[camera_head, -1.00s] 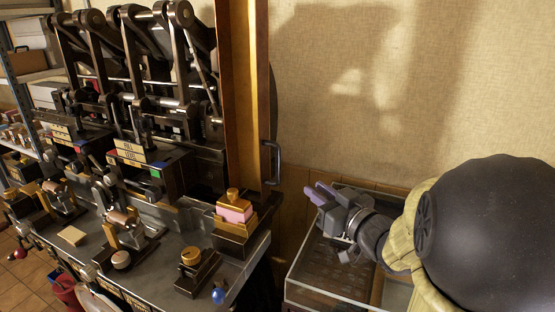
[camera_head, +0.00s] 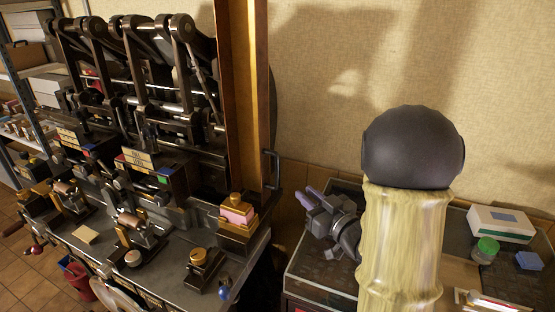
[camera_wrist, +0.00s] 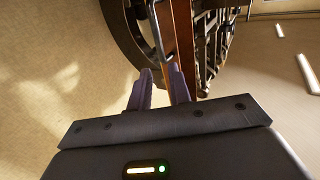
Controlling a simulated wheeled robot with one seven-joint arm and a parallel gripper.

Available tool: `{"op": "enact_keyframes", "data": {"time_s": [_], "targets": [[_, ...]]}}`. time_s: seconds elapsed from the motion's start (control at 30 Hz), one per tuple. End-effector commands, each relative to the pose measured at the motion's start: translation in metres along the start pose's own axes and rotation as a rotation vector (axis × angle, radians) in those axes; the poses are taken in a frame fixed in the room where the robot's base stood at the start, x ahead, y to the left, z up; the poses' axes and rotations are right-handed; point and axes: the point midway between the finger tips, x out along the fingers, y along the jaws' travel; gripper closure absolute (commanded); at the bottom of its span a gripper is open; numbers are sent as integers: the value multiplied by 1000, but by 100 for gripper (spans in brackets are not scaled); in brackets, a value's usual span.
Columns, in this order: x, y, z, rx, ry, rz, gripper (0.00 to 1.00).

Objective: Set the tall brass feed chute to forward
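The tall brass feed chute (camera_head: 257,95) stands upright at the right end of the press, against the wall. A dark bar handle (camera_head: 276,169) is fixed low on its right side. In the wrist view the chute (camera_wrist: 183,45) and the looped handle (camera_wrist: 158,30) lie ahead of my fingertips. My gripper (camera_head: 309,196), with purple fingers, is right of the handle and a little lower in the head view, apart from it. In the wrist view my gripper (camera_wrist: 162,75) is open, with an empty gap between the fingers.
A glass-topped case (camera_head: 315,275) stands below my gripper. A white box (camera_head: 500,224) and a green-lidded jar (camera_head: 485,250) are at the right.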

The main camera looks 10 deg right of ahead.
Motion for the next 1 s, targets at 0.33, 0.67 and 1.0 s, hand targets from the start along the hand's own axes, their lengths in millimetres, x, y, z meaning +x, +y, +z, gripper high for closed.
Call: {"op": "enact_keyframes", "data": {"time_s": [0.33, 0.67, 1.0], "targets": [[22, 0, -3, -5, -2, 9, 80], [80, 3, -3, -4, -3, 13, 80], [135, 3, -3, -5, -1, 13, 80]]}}
